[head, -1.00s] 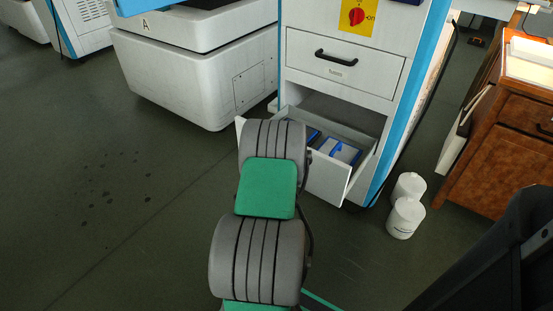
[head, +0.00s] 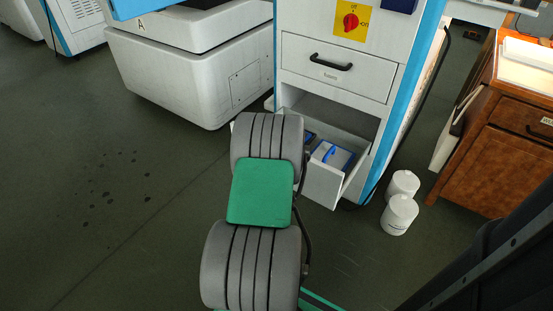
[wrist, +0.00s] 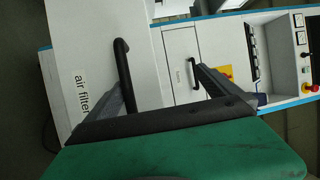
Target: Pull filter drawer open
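The filter drawer (head: 322,185) is the lowest drawer of the white cabinet and stands pulled out, with blue and white items (head: 332,154) inside. My arm hides the left part of its front in the head view. In the wrist view its white front (wrist: 90,45) carries an "air filter" label and a black bar handle (wrist: 123,70). My gripper (wrist: 162,78) is open, its two dark fingers wide apart. The handle shows beside the left finger, overlapping it in the picture; I cannot tell whether they touch. The head view does not show my gripper.
A closed drawer (head: 335,68) with a black handle sits above, under a red rotary switch (head: 350,22). Two white canisters (head: 400,205) stand on the floor at the cabinet's right. A brown wooden desk (head: 500,150) is further right. The floor at left is clear, with dark spots.

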